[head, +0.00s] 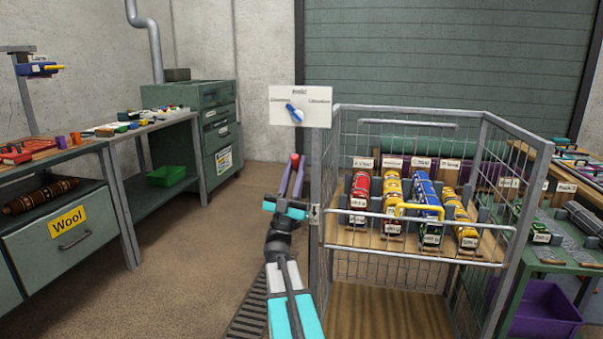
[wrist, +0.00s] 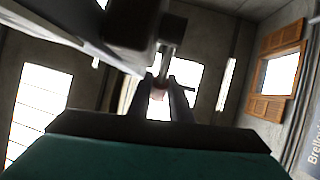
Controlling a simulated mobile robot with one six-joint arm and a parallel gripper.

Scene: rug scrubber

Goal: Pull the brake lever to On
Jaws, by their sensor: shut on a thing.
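My gripper (head: 293,172) is upright at the left front post of the wire cage cart. Its purple fingers are shut on a red knob (head: 295,157), which seems to be the end of the brake lever. In the wrist view the two fingertips (wrist: 160,91) close around this knob, which looks pale pink there (wrist: 157,93). The lever's shaft is hard to make out in the head view.
The cage cart (head: 480,142) holds several labelled coloured cylinders on a wooden shelf. A drawer bench (head: 70,235) and a green bin (head: 166,176) are left; the floor between is clear.

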